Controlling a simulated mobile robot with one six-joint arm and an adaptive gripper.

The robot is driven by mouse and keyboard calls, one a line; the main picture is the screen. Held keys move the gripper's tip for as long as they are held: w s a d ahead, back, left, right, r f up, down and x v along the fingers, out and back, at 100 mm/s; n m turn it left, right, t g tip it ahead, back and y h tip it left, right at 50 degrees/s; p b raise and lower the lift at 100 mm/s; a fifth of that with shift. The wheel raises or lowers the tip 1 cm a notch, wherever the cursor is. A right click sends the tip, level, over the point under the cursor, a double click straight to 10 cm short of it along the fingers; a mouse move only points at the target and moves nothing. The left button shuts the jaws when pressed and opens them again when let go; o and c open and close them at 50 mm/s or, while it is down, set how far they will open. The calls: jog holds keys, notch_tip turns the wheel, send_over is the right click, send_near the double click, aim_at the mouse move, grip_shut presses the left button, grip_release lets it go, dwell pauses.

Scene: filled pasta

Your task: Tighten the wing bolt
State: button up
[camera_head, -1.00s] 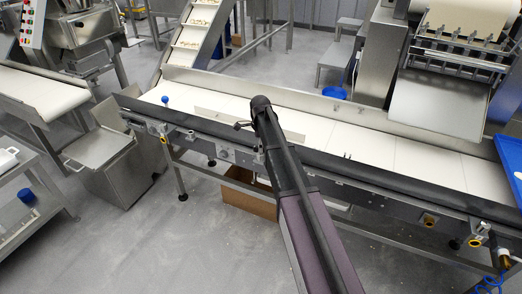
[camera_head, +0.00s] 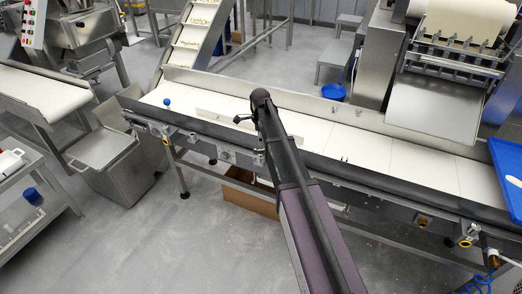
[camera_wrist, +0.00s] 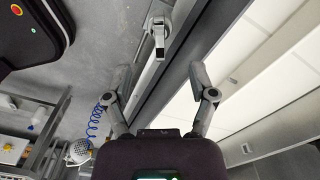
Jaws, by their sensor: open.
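My gripper (camera_wrist: 160,72) is open and empty in the wrist view, its two fingers spread wide. Ahead of it, between and beyond the fingertips, a small metal fitting (camera_wrist: 158,38) stands out from the conveyor's side frame. I cannot tell whether this is the wing bolt. No wing bolt can be clearly told apart there.
A blue knob (camera_head: 167,102) stands at the conveyor's left end. A blue tray (camera_head: 507,170) lies at its right end. A cardboard box (camera_head: 245,192) sits underneath. A blue coiled hose (camera_wrist: 96,124) hangs left of the gripper in the wrist view. The floor in front is clear.

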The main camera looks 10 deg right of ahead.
aim_at(260, 149)
jog(key=shift+r+p, duration=0.6)
jog(key=shift+r, duration=0.2)
jog(key=shift+f, duration=0.15)
notch_tip(260, 149, down, 7)
jog(key=b, duration=0.7)
jog(key=shift+f+b, duration=0.2)
jog(key=shift+b, duration=0.1)
jog(key=shift+r+n+p, duration=0.3)
jog(key=n, duration=0.5)
notch_tip(260, 149, up, 10)
jog(key=p, duration=1)
jog(key=s+r+n+p, duration=0.3)
jog(key=s+n, duration=0.4)
jog(key=s, duration=0.7)
jog(key=s+r+n+p, duration=0.4)
jog(key=s+n, duration=0.3)
jog(key=s, duration=0.8)
